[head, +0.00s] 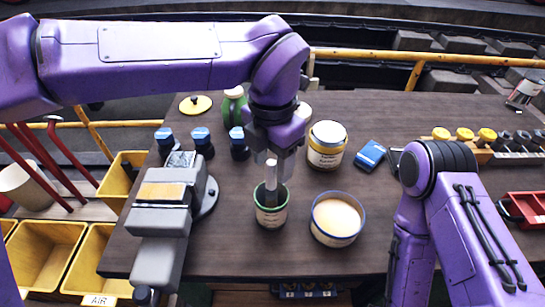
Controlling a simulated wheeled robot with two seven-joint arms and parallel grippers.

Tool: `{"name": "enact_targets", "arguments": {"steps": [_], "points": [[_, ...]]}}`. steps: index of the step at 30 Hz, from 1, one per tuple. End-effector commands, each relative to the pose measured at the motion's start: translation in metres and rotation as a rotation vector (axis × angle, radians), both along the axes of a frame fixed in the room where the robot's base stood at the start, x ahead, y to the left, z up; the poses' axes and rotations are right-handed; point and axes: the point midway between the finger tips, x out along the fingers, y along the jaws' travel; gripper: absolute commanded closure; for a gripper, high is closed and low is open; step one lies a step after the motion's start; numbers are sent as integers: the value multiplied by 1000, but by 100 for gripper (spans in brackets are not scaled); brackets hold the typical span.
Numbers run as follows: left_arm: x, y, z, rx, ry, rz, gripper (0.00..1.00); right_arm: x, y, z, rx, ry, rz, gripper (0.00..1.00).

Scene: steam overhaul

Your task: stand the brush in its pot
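The pot (271,217) is a small green-rimmed can with a pale label, upright on the brown bench. A pale and grey upright stick, which looks like the brush (270,188), has its lower end inside the pot's rim. My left gripper (273,165) points down right above the pot, with its grey fingers around or close beside the upper part of the brush. I cannot tell whether the fingers touch it. The lower end of the brush is hidden in the pot. My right arm comes in at the lower right, and its gripper is not seen.
A tub of cream-coloured contents (337,218) stands close right of the pot. A yellow-topped tin (326,146) is behind it, near a blue box (370,155). A grey vise-like fixture (165,205) stands left. Blue-capped bottles (202,142) and a green bottle (234,106) stand behind.

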Motion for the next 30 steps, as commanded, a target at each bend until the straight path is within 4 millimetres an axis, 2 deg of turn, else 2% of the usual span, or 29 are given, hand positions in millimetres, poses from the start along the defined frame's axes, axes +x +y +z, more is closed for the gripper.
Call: {"name": "enact_targets", "arguments": {"steps": [9, 11, 21, 25, 30], "points": [[0, 0, 5, 0, -1, 2, 47, 0, 0, 0, 0, 0, 0, 12], [1, 0, 14, -1, -3, 2, 47, 0, 0, -1, 0, 0, 0, 12], [1, 0, 91, 0, -3, 2, 47, 0, 0, 1, 0, 0, 0, 12], [0, 0, 103, 0, 0, 2, 47, 0, 0, 2, 0, 0, 0, 12], [0, 0, 106, 0, 1, 0, 47, 0, 0, 2, 0, 0, 0, 12]]}}
